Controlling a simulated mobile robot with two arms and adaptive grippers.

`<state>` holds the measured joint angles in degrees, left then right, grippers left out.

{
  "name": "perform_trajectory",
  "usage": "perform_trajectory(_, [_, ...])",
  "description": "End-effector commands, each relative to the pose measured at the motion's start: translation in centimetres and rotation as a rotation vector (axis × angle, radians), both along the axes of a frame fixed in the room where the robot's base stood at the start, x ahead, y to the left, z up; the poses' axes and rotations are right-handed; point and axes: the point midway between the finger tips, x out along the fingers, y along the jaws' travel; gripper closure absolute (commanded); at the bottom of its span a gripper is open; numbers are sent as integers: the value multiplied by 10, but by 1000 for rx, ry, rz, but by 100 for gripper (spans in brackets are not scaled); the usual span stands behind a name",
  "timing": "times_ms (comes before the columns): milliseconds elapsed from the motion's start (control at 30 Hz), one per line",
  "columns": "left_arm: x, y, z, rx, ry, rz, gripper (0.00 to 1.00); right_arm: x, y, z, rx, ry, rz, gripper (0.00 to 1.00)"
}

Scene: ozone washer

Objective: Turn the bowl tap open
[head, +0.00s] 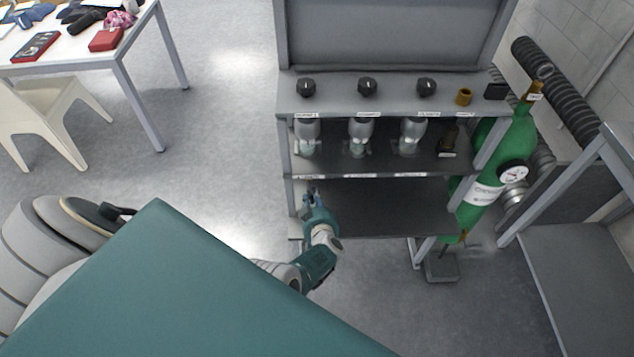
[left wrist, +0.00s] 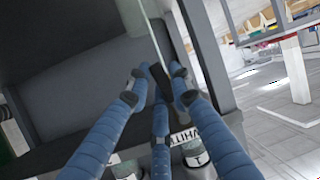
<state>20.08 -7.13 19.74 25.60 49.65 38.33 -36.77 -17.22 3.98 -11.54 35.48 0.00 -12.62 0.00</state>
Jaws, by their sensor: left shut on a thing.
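My left gripper (head: 312,198) is at the left end of the lower shelf (head: 390,205) of the grey rack, close to the left post. In the left wrist view its blue fingers (left wrist: 160,80) are drawn together with their tips close around a small dark thing. Fingertips hide most of that thing, and I cannot tell whether it is the bowl tap. Three glass bowls (head: 308,138) hang in a row under the rack's upper ledge, above the gripper. I cannot clearly make out a bowl tap in the head view. My right gripper does not show.
Black knobs (head: 368,86) line the rack's top ledge. A green gas cylinder (head: 485,185) with a gauge stands right of the rack. A grey table (head: 560,265) is at right.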

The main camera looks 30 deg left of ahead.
Motion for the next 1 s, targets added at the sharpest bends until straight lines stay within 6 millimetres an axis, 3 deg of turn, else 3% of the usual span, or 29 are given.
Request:
perform_trajectory(333, [-3, 7, -1, 111, 72, 3, 100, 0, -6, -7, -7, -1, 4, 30])
perform_trajectory(867, [-4, 9, 0, 129, 82, 5, 100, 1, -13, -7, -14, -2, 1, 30])
perform_trajectory(900, [-3, 9, 0, 130, 82, 5, 76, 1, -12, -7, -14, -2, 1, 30])
perform_trajectory(933, [-3, 9, 0, 130, 82, 5, 70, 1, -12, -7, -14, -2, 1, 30])
perform_trajectory(1000, [-4, 9, 0, 129, 82, 4, 69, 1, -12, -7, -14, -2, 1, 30])
